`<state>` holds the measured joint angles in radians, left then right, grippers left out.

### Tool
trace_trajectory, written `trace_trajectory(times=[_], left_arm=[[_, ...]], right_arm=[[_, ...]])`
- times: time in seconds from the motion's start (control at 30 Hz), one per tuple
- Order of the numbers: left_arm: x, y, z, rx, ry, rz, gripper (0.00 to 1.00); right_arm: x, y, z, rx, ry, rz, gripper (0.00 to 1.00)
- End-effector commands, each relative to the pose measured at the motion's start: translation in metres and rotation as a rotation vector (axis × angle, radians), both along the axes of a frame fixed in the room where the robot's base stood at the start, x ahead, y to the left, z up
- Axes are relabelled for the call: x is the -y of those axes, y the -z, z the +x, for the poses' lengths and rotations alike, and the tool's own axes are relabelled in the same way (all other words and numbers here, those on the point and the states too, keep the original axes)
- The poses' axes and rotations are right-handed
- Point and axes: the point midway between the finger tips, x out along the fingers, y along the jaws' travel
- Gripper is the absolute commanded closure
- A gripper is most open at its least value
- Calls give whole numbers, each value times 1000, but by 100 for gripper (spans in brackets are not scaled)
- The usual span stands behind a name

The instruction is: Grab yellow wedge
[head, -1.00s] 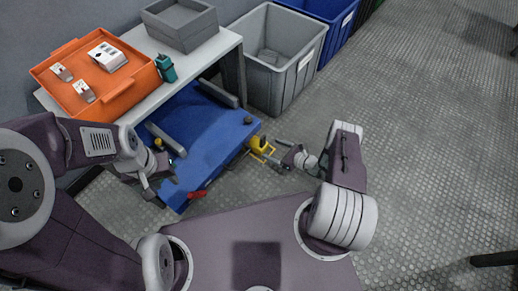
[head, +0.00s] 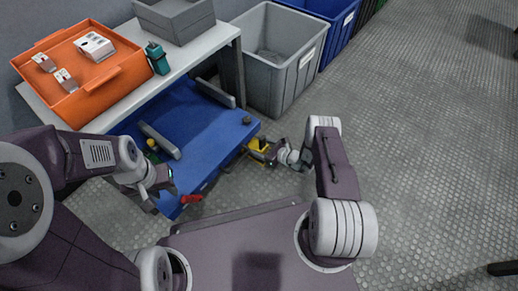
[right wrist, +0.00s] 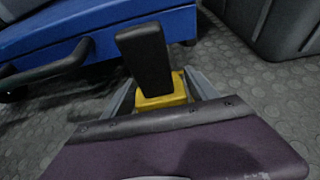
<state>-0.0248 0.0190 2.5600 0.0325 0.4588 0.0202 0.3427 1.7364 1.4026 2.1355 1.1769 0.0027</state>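The yellow wedge (head: 258,143) is low at the right end of a blue cart (head: 205,135). In the right wrist view the wedge (right wrist: 160,94) shows as a yellow block, partly hidden behind a black upright piece (right wrist: 145,58). My right gripper (head: 267,153) is at the wedge in the head view. In the right wrist view its two grey fingers (right wrist: 160,88) are spread, one on each side of the wedge. I cannot tell whether they touch it. My left gripper (head: 158,192) is by the cart's near left side; its fingers are unclear.
A red handle (head: 191,198) sticks out at the cart's near edge. An orange tray (head: 105,85) and teal item (head: 156,57) sit on the white table (head: 190,58) above. A grey bin (head: 272,88) stands behind.

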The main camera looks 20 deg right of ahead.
Motion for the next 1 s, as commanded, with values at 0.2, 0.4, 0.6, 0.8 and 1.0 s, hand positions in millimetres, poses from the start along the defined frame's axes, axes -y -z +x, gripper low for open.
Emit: trace_trajectory(times=[0.2, 0.4, 0.6, 0.8, 1.0], left_arm=[[0, 0, 0, 0, 0, 0, 64], [0, 0, 0, 0, 0, 0, 64], [0, -10, 0, 0, 0, 0, 64], [0, -45, 0, 0, 0, 0, 64], [0, -77, 0, 0, 0, 0, 64]], right_arm=[[0, 0, 0, 0, 0, 0, 98], [0, -1, 0, 2, 0, 1, 100], [0, -11, 0, 2, 1, 0, 100], [0, -46, 0, 3, 0, -1, 100], [33, -73, -22, 1, 8, 1, 100]])
